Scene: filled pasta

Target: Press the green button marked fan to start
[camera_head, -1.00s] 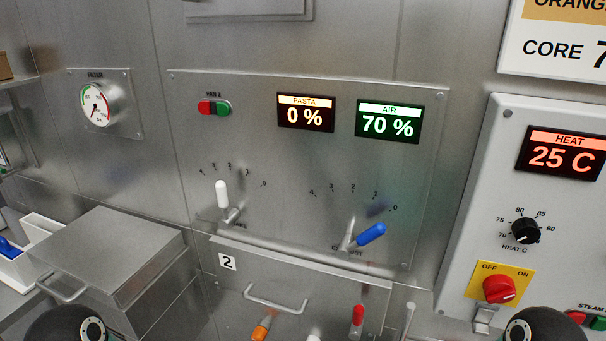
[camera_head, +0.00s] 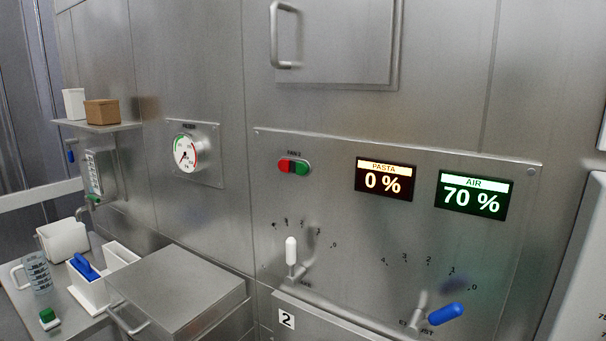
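The green button (camera_head: 303,168) sits on a steel control panel (camera_head: 340,220), joined to a red button (camera_head: 286,166) on its left. A small label above the pair seems to read FAN and a character that I cannot make out clearly. Nothing covers the buttons. Neither of my grippers shows in the head view now.
The panel holds a PASTA 0 % display (camera_head: 384,180), an AIR 70 % display (camera_head: 473,195), a white lever (camera_head: 291,251) and a blue lever (camera_head: 446,314). A gauge (camera_head: 187,153) is left. A steel box (camera_head: 175,290) and shelf (camera_head: 98,126) stand further left.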

